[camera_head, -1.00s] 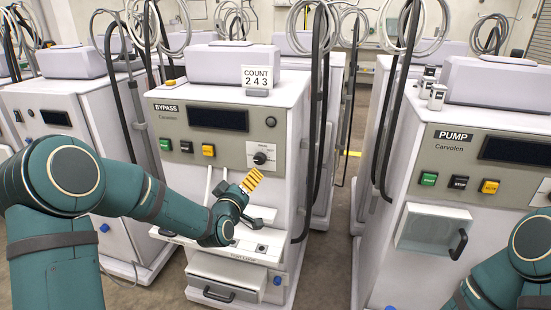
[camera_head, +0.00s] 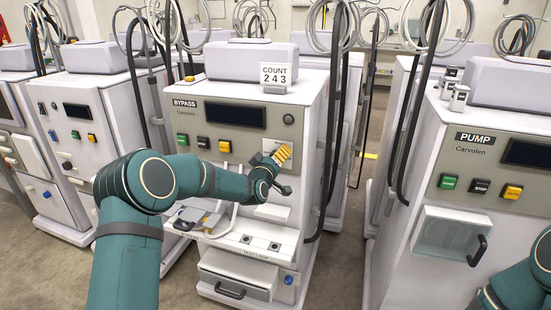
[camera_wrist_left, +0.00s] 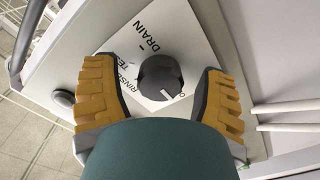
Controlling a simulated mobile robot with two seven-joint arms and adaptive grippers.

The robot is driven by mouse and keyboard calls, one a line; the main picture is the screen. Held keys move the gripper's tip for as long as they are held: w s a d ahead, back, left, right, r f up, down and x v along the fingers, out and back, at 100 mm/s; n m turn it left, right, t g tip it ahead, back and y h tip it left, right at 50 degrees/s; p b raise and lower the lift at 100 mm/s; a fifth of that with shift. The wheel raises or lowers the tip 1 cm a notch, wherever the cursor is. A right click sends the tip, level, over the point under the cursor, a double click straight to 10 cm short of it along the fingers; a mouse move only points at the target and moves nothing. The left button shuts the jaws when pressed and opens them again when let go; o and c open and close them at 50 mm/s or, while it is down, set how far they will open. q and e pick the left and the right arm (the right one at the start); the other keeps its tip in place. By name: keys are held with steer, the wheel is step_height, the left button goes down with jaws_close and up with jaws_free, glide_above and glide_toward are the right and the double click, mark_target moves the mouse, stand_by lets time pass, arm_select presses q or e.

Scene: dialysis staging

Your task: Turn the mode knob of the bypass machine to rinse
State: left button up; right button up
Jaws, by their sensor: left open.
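The bypass machine (camera_head: 296,90) stands in the middle of the head view, with a dark screen and green, black and yellow buttons on its front. My left gripper (camera_head: 283,155) is at the right part of that front panel and hides the knob there. In the left wrist view the dark round mode knob (camera_wrist_left: 160,77) sits on a white label plate (camera_wrist_left: 185,35) reading DRAIN, RINSE and other partly covered words. A white mark shows on the knob's lower edge. The yellow-padded left gripper (camera_wrist_left: 160,72) is open, one finger on each side of the knob, with visible gaps.
A pump machine (camera_head: 455,160) stands at the right, and another machine (camera_head: 85,130) at the left. A shelf (camera_head: 255,243) with small sockets juts out below the bypass panel. Black hoses (camera_head: 335,120) hang along its right side. My right arm shows only at the lower right edge.

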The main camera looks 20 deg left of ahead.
arm_select(q)
steer(key=shift+w, duration=0.1)
steer(key=c, duration=1.2)
steer(key=shift+m, duration=0.3)
steer(key=m, duration=0.4)
steer(key=shift+m, duration=0.3)
steer(key=m, duration=0.4)
steer(key=shift+m, duration=0.3)
steer(key=m, duration=0.5)
steer(key=shift+m, duration=2.5)
